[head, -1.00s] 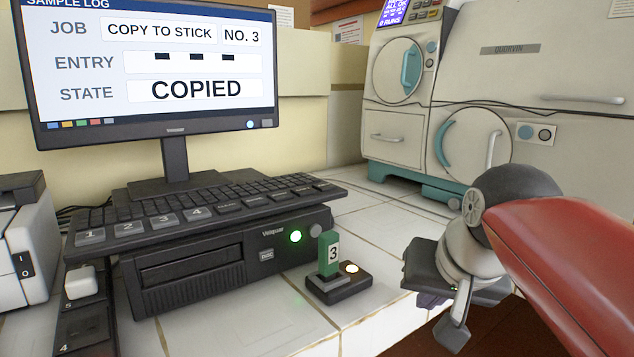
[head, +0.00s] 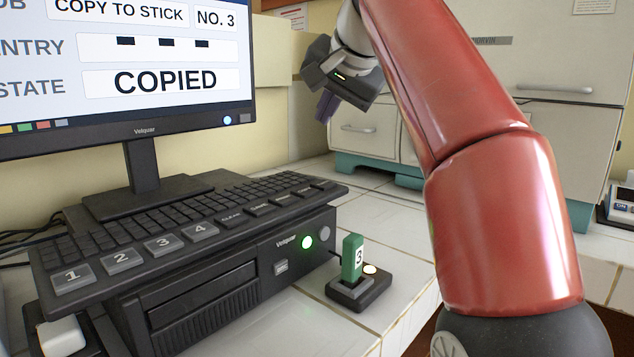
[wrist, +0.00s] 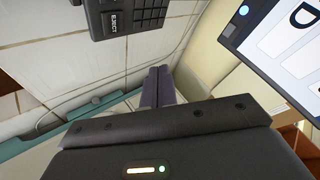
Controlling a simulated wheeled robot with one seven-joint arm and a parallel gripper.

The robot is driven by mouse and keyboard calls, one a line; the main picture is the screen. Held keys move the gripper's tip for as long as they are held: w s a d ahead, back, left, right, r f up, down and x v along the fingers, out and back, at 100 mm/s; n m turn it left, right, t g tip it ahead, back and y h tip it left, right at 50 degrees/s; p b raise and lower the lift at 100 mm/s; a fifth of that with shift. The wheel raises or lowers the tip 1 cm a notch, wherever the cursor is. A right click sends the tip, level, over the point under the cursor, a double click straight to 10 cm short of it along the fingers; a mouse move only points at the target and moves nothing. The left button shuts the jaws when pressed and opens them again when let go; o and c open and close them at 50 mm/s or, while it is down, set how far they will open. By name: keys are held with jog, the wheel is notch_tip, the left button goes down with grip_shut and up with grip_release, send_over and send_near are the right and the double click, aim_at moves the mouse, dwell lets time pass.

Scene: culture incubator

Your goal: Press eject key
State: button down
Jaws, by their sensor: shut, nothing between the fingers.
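The eject key (wrist: 115,21), lettered EJECT, is at the corner of the black keyboard (wrist: 107,5) at the top of the wrist view. In the head view the keyboard (head: 195,222) lies on top of the black drive unit; the lettering on its far-right keys is too small to read. My gripper (wrist: 155,75) has its two purple fingers together, with nothing between them. In the head view my gripper (head: 323,108) is raised above the counter, beyond and to the right of the keyboard, apart from it. Nothing touches the eject key.
The monitor (head: 130,90) reads COPY TO STICK, NO. 3, COPIED. A green stick (head: 351,257) marked 3 stands upright in a small black dock (head: 350,297) beside the drive unit (head: 205,295). White cabinets (head: 560,115) stand behind my arm.

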aim_at(326, 185)
dwell(0.4)
notch_tip(326, 185, down, 9)
jog(key=b, duration=0.4)
jog(key=shift+r, duration=0.15)
dwell(2.1)
jog(key=shift+f+b, duration=0.4)
jog(key=shift+f, duration=0.35)
dwell(0.6)
jog(key=shift+r+p, duration=0.7)
jog(key=shift+r, duration=0.1)
